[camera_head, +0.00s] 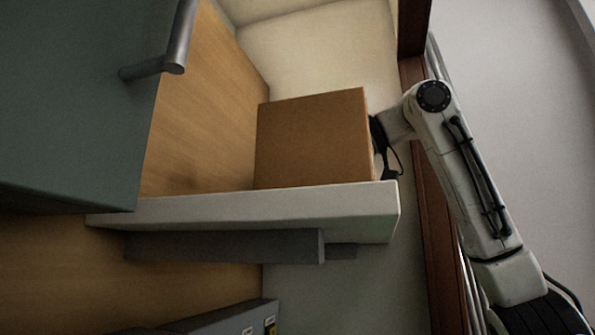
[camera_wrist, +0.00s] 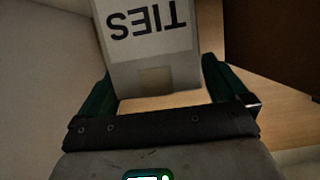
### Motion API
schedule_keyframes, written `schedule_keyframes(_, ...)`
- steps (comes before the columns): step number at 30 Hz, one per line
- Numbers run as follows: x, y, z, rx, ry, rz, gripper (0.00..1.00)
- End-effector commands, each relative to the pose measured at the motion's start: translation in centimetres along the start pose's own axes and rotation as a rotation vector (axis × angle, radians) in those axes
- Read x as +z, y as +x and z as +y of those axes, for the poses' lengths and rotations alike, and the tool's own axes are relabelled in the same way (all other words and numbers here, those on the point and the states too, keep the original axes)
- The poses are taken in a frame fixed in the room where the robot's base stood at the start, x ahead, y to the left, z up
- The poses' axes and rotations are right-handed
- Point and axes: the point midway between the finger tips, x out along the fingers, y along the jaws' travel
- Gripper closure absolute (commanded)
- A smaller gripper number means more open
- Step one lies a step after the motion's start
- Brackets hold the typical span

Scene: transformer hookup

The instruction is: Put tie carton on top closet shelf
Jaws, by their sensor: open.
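The tie carton (camera_wrist: 150,45) is pale grey with "TIES" printed in dark letters, upside down in the wrist view. It stands between the fingers of my gripper (camera_wrist: 158,88), which are open, one on each side of it. Whether either finger touches it is not clear. In the head view the carton is hidden, and my gripper (camera_head: 381,148) shows only in part at the right edge of a brown box. The white closet shelf (camera_head: 250,208) runs across the middle of the head view. I cannot tell whether the carton rests fully on it.
The plain brown box (camera_head: 312,140) sits on the shelf, directly in front of my gripper. A grey-green door with a metal handle (camera_head: 178,42) stands at the upper left. A dark red-brown frame (camera_head: 436,240) runs beside my arm.

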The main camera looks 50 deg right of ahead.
Motion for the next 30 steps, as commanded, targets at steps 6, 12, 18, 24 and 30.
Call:
schedule_keyframes(6, -0.1, -4.7, 0.0, 0.002, -0.001, 0.003, 0.0)
schedule_keyframes(12, 0.0, -8.1, -0.1, 0.0, -0.002, 0.0, 0.0)
schedule_keyframes(18, 0.0, -9.8, 0.0, 0.001, -0.001, 0.0, 0.0)
schedule_keyframes(24, 0.0, -10.0, 0.0, 0.001, -0.002, 0.0, 0.0)
schedule_keyframes(30, 0.0, -9.9, 0.0, 0.001, -0.002, 0.0, 0.0)
